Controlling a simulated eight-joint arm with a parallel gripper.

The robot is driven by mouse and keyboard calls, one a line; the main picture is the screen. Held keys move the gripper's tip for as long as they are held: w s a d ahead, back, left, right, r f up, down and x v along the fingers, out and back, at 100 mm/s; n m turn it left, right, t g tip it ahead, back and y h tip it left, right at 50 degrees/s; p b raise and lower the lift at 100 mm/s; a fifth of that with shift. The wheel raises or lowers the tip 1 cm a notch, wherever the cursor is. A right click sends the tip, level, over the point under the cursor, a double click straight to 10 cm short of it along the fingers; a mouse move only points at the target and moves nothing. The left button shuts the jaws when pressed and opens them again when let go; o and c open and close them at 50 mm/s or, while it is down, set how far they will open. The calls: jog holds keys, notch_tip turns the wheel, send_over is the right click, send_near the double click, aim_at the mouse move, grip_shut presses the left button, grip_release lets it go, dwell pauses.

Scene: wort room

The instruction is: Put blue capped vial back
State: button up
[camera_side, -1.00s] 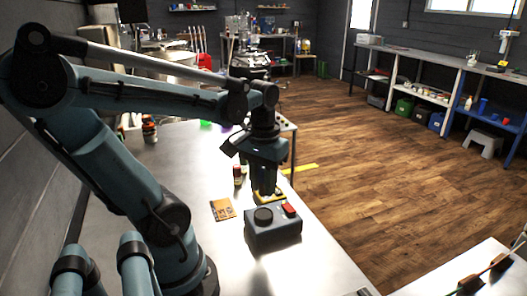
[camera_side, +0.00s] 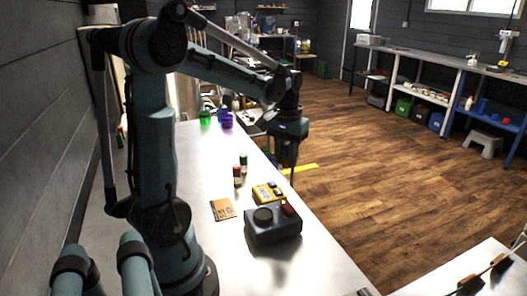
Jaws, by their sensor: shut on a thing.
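My gripper (camera_side: 291,182) points down past the table's right edge, right of and above the yellow device. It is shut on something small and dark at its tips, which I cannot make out. No blue cap shows clearly in the side view. Two small vials stand on the table left of my gripper: one with a red body (camera_side: 238,176) and, just behind it, one with a green cap (camera_side: 243,161).
A yellow device (camera_side: 266,193) lies behind a dark grey box (camera_side: 272,229) with a black knob and a red part. An orange card (camera_side: 222,209) lies left of them. Green (camera_side: 205,118) and purple (camera_side: 227,121) vessels stand at the far end.

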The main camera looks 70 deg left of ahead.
jog(key=shift+w+a+f, duration=0.15)
jog(key=shift+a, duration=0.2)
send_over(260, 182)
notch_tip(260, 182, down, 7)
jog(key=shift+r, duration=0.1)
jog(key=shift+f, duration=2.05)
jog(key=shift+f, duration=0.15)
jog(key=o, duration=0.9)
